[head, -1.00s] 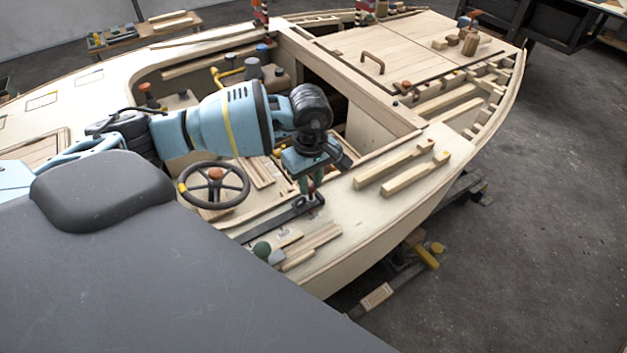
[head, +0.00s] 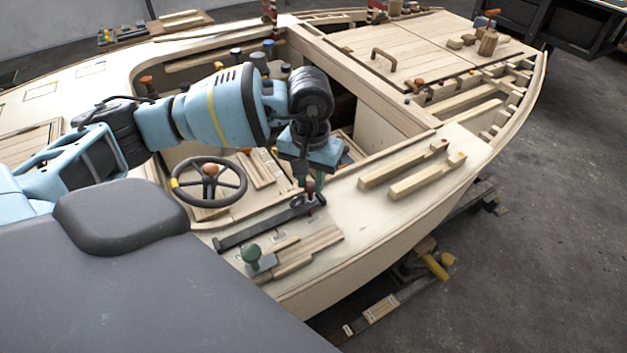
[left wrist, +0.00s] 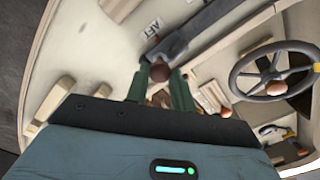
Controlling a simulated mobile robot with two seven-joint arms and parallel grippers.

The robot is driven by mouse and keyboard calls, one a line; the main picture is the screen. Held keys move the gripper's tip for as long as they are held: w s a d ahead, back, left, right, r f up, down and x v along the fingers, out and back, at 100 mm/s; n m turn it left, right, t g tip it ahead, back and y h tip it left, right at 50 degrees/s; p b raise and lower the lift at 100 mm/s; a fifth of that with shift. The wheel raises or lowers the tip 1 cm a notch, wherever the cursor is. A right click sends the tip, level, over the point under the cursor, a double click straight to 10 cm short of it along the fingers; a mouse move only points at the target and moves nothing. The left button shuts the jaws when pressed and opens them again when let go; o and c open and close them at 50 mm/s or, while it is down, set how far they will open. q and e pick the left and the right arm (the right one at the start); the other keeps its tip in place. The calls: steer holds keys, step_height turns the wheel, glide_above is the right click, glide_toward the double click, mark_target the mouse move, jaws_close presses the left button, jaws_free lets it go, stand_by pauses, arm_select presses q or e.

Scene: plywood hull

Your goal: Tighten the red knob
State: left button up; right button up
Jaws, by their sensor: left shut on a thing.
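The red knob (head: 309,186) is a small dark-red ball at the far end of a long dark bar (head: 265,222) on the pale plywood deck. My left gripper (head: 312,180) points down over it and is shut on it, its green fingers on either side. In the left wrist view the knob (left wrist: 160,72) shows as a brownish-red ball between the fingertips (left wrist: 160,84). The fingers hide part of it, so I cannot see its thread or seat. My right gripper is in neither view.
A black steering wheel (head: 208,182) stands left of the bar. A green knob (head: 251,253) on a grey block and wooden strips (head: 305,250) lie nearer me. Two wooden handles (head: 427,176) lie to the right. The open cockpit is behind my arm.

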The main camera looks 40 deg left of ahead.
mark_target(310, 185)
arm_select(q)
steer(key=m+b, duration=0.1)
steer(key=m, duration=0.1)
steer(key=shift+w+m+b, duration=0.1)
steer(key=shift+m+b, duration=0.2)
steer(key=shift+m, duration=0.1)
steer(key=m+b, duration=0.1)
steer(key=m, duration=0.1)
steer(key=shift+r+m+b, duration=0.1)
steer(key=shift+m+b, duration=0.3)
steer(key=shift+r+m+b, duration=0.1)
steer(key=shift+m+b, duration=0.3)
steer(key=shift+m, duration=0.4)
steer(key=shift+r, duration=0.1)
steer(key=o, duration=0.8)
steer(key=shift+o, duration=1)
steer(key=shift+r, duration=3.8)
